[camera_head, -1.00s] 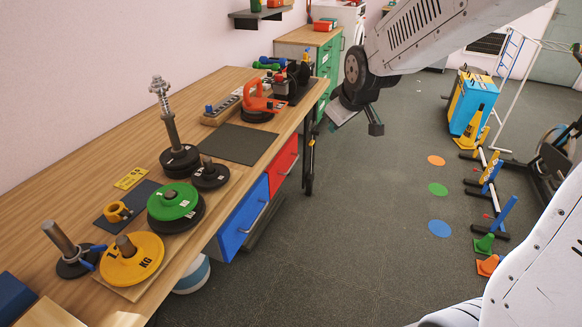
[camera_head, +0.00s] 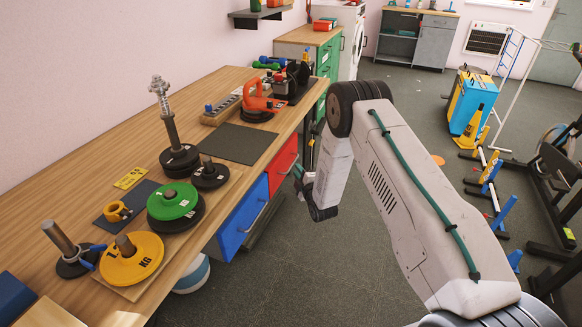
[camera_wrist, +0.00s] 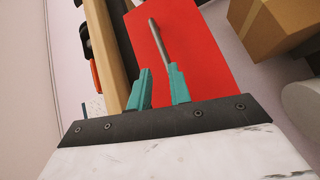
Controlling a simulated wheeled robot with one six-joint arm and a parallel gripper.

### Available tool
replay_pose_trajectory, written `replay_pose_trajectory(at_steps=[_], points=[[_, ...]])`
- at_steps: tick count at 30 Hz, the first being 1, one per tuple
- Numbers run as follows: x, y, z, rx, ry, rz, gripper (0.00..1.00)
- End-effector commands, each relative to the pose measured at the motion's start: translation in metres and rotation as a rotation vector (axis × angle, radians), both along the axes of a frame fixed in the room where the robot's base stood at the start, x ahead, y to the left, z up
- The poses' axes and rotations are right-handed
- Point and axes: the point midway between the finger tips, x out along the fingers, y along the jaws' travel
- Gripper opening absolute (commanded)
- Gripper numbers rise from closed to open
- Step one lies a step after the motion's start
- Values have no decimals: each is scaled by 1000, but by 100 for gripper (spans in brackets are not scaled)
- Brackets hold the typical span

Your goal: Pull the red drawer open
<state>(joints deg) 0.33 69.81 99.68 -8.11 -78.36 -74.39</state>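The red drawer (camera_head: 280,166) is in the front of the wooden workbench (camera_head: 110,120), right of the blue drawer (camera_head: 238,222), and looks shut. In the wrist view its red front (camera_wrist: 205,45) fills the middle, with a grey bar handle (camera_wrist: 155,34) running along it. My gripper (camera_wrist: 160,70) is open, its two teal fingers apart and pointing at the red front. The handle's near end is by the right fingertip; I cannot tell whether they touch. In the head view my gripper (camera_head: 298,172) is just right of the red drawer, partly hidden by my wrist.
Weight plates, including a green one (camera_head: 174,203) and a yellow one (camera_head: 130,262), lie on the bench. A cardboard box (camera_wrist: 275,25) is at the upper right of the wrist view. The floor (camera_head: 310,270) in front of the drawers is clear.

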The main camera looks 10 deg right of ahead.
Motion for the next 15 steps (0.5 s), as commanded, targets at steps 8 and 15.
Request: replay_pose_trajectory(at_steps=[8, 15], points=[[-13, 3, -21, -81, -169, 9, 20], [19, 9, -15, -85, -178, 9, 20]])
